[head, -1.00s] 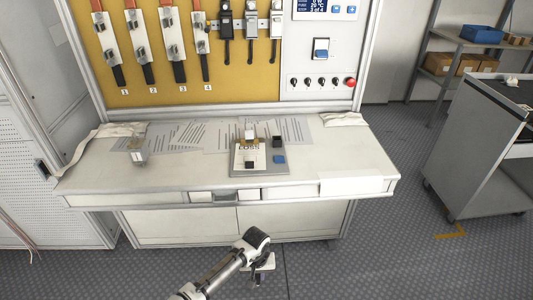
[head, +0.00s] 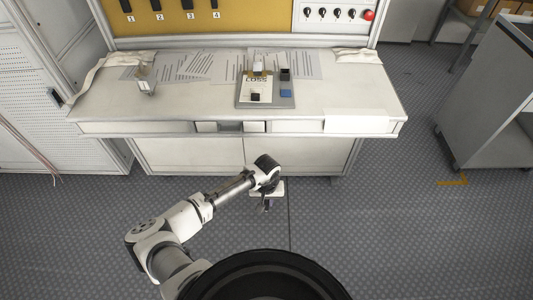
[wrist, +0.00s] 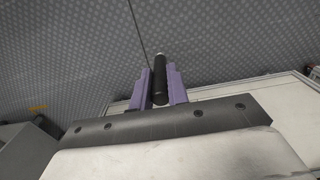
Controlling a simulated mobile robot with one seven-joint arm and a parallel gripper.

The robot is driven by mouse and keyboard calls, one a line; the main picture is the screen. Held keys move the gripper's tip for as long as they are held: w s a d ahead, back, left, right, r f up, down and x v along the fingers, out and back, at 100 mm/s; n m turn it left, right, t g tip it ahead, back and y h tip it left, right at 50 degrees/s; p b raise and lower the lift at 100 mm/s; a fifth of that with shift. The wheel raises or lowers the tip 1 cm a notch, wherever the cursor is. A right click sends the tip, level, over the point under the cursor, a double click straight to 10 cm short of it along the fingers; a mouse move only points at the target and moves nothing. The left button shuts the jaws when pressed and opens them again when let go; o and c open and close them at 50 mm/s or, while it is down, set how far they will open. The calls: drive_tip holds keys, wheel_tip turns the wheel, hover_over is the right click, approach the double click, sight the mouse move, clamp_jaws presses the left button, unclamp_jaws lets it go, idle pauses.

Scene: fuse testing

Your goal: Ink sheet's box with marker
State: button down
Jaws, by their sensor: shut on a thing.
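My gripper (head: 266,203) hangs in front of the bench, over the floor, apart from the sheet. In the wrist view, the purple fingers of my gripper (wrist: 159,82) are shut on a black marker (wrist: 160,66), which sticks out past the fingertips. The marker is too small to tell clearly in the head view.
The workbench (head: 190,110) has loose printed papers at the back. A small stand (head: 145,80) is at left. A grey cart (head: 490,100) stands right.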

idle(0.4)
drive_tip(key=shift+d+f+b, duration=0.1)
drive_tip(key=shift+f+b, duration=0.8)
drive_tip(key=shift+f, duration=0.2)
drive_tip(key=shift+a, duration=0.2)
